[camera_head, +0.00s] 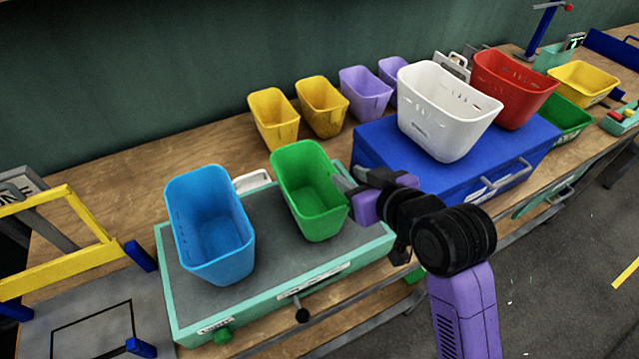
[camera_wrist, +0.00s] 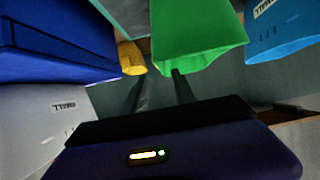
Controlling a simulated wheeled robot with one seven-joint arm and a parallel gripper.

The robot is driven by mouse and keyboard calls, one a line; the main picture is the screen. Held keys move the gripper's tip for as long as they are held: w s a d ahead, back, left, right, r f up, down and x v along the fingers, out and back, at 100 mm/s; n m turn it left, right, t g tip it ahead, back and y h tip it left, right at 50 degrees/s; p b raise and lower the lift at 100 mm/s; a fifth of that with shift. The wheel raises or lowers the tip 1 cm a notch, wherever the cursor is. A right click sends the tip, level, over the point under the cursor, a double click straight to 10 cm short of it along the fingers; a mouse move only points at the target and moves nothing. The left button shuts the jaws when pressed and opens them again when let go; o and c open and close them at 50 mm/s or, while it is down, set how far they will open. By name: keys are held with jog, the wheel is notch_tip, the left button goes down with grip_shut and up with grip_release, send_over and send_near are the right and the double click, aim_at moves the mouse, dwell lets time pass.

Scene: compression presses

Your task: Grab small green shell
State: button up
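A green bin-shaped shell (camera_head: 312,195) stands upright on the grey top of a teal-framed press (camera_head: 270,262), right of a blue shell (camera_head: 210,225). My gripper (camera_head: 347,186) is at the green shell's right side, close to its wall. In the wrist view the green shell (camera_wrist: 198,32) fills the upper middle. My two fingers (camera_wrist: 158,82) are apart there, with no object clearly clamped between them. The right finger's tip overlaps the shell's edge and the left finger's tip lies beside it. I cannot tell whether the wall is between them or touched.
A blue box (camera_head: 440,165) right of my gripper carries a white bin (camera_head: 445,115) and a red bin (camera_head: 512,88). Two yellow bins (camera_head: 274,120) and purple bins (camera_head: 364,95) stand behind. Another green bin (camera_head: 567,118) is farther right. A yellow frame (camera_head: 55,250) is at left.

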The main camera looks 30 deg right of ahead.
aim_at(334, 169)
jog(key=shift+f, duration=0.25)
jog(key=p+x, duration=0.1)
jog(key=x, duration=0.6)
jog(key=shift+w+a+f, duration=0.1)
jog(key=shift+w, duration=0.05)
grip_shut()
jog(key=shift+f, duration=0.15)
dwell(1.0)
